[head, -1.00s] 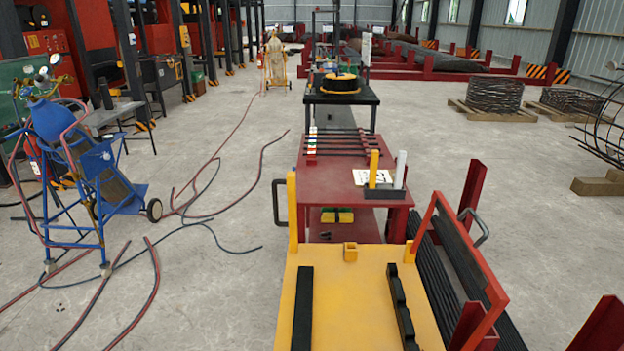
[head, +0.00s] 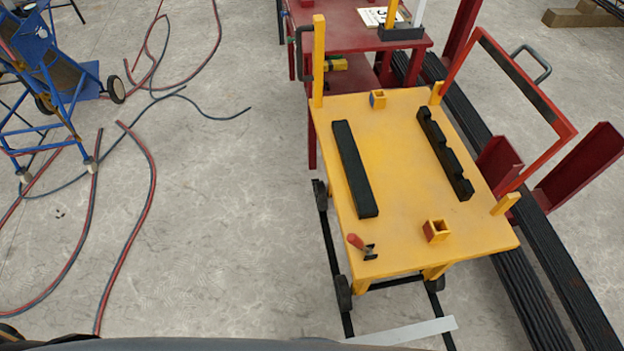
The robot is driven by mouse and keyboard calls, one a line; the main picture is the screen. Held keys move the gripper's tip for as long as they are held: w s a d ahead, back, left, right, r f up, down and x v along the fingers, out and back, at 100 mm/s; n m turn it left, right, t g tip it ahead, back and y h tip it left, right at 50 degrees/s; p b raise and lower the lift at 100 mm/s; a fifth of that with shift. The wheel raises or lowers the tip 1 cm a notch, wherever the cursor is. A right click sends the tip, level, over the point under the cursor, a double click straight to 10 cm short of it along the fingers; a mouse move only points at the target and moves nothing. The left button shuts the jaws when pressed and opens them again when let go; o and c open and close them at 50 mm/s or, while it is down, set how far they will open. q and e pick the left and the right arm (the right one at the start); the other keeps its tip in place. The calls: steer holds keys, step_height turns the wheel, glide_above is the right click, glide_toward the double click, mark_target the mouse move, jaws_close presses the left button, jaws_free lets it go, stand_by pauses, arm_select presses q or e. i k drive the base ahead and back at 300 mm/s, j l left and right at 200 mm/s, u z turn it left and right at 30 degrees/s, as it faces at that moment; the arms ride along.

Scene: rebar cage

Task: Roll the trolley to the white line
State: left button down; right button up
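The yellow trolley (head: 395,150) stands on dark floor rails, with black wheels showing at its near left side. Two black bars lie on its top, the right one notched. A small red-handled clamp (head: 358,244) sits at its near left corner. A red frame (head: 530,95) stands along its right side. The white line (head: 405,332) is a pale strip on the floor across the rails, a short way in front of the trolley's near edge. Neither of my grippers shows in the head view.
A dark red table (head: 355,28) stands directly behind the trolley. Long black bars (head: 530,290) and red posts (head: 590,160) run along the right. A blue cylinder cart (head: 50,75) and red and dark hoses (head: 145,190) lie left. The floor between is clear.

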mark_target(386, 186)
steer(key=j+z, duration=0.15)
steer(key=z, duration=0.15)
steer(key=i+j+z, duration=0.15)
steer(key=z, duration=0.25)
steer(key=i+j+z, duration=0.15)
steer(key=j+z, duration=0.7)
steer(key=i+l, duration=0.05)
steer(key=l, duration=0.05)
